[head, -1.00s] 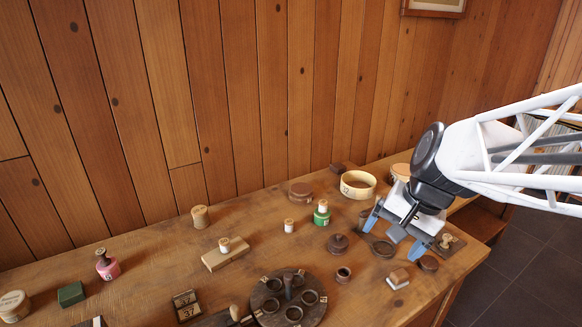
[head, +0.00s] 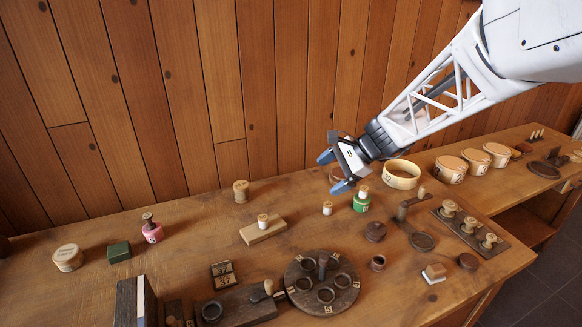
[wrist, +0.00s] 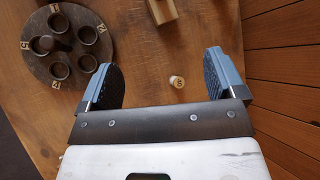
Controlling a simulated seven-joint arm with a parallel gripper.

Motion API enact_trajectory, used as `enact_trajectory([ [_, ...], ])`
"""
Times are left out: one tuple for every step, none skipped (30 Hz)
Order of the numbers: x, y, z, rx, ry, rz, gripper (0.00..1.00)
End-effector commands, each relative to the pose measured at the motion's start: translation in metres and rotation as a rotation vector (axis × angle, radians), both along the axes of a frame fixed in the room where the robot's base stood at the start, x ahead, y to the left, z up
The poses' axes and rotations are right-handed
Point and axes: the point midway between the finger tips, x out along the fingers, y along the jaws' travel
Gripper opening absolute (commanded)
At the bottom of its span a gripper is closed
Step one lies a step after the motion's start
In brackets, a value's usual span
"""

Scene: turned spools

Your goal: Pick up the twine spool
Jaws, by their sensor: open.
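A tan spool (head: 241,191), which looks like the twine spool, stands upright near the back of the bench, left of my gripper. My gripper (head: 331,172) is open and empty above the back of the bench, with blue fingertips pointing left and down. In the wrist view my gripper (wrist: 163,78) shows both fingers spread wide. The tan spool is not seen in the wrist view.
A wooden block with a peg (head: 262,230), a pink spool (head: 153,231) and a green spool (head: 361,202) stand nearby. A dark round rack (head: 322,282) sits in front. A plank wall (head: 270,90) rises behind. Bare bench lies around the tan spool.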

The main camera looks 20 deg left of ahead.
Motion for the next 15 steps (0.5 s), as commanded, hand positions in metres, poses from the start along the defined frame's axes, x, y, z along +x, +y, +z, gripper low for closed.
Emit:
enact_trajectory([
  [0.007, 0.015, -0.008, 0.014, 0.031, -0.012, 0.89],
  [0.011, 0.023, -0.011, 0.024, 0.048, -0.021, 0.89],
  [0.016, 0.034, -0.016, 0.036, 0.072, -0.033, 0.89],
  [0.020, 0.042, -0.020, 0.045, 0.090, -0.043, 0.89],
  [0.024, 0.050, -0.024, 0.054, 0.107, -0.051, 0.89],
  [0.029, 0.062, -0.029, 0.065, 0.131, -0.063, 0.89],
  [0.032, 0.070, -0.033, 0.075, 0.150, -0.074, 0.89],
  [0.036, 0.078, -0.037, 0.082, 0.166, -0.082, 0.89],
  [0.040, 0.089, -0.043, 0.093, 0.191, -0.095, 0.89],
  [0.044, 0.097, -0.047, 0.101, 0.210, -0.104, 0.89],
  [0.047, 0.106, -0.051, 0.109, 0.227, -0.113, 0.89],
  [0.051, 0.117, -0.058, 0.120, 0.253, -0.125, 0.89],
  [0.054, 0.125, -0.062, 0.127, 0.270, -0.134, 0.89],
  [0.056, 0.133, -0.067, 0.135, 0.290, -0.143, 0.89],
  [0.060, 0.145, -0.073, 0.145, 0.313, -0.154, 0.89],
])
